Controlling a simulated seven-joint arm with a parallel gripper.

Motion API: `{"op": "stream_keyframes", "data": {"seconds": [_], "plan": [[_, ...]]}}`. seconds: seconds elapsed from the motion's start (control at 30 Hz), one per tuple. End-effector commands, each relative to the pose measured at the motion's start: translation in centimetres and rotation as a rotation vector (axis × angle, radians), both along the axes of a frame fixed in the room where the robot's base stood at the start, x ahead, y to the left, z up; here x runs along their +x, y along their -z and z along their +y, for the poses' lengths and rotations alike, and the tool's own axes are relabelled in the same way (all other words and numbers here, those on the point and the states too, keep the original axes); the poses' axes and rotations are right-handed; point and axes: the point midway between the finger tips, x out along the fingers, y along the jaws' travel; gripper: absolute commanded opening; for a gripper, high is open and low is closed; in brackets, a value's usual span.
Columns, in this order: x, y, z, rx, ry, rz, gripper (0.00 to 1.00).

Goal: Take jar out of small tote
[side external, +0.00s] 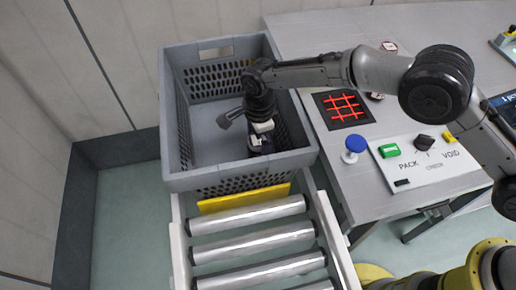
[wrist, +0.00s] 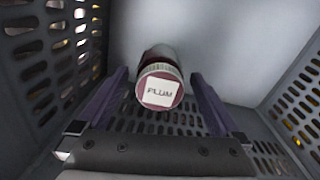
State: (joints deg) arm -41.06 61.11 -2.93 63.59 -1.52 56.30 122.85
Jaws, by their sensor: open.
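The jar (wrist: 158,82) lies in the wrist view with its lid toward the camera. The lid has a white label reading "PLUM", and the body looks dark red. My gripper (wrist: 160,76) is open, with one purple finger to each side of the jar and gaps between. The tote (side external: 175,128) is a grey bin with perforated walls; its walls also show in the wrist view (wrist: 285,85). In the side external view my gripper (side external: 260,145) is down inside the tote, near its right front corner. The jar is not clearly distinguishable there.
A roller conveyor (side external: 250,245) with a yellow strip (side external: 243,198) is in front of the tote. On the right, a grey table holds a black mat with a red grid (side external: 342,107), a blue knob (side external: 356,144) and a PACK/VOID panel (side external: 425,160). The tote's left part looks empty.

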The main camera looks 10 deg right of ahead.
Motion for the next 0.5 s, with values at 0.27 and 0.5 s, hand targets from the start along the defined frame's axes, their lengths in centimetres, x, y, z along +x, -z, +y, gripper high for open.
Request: {"op": "stream_keyframes", "data": {"seconds": [0.27, 0.5], "plan": [[0.1, 2.0, 0.0, 0.001, 0.0, -0.001, 1.0], [0.1, 1.9, 0.0, 0.001, 0.0, -0.001, 0.86]]}}
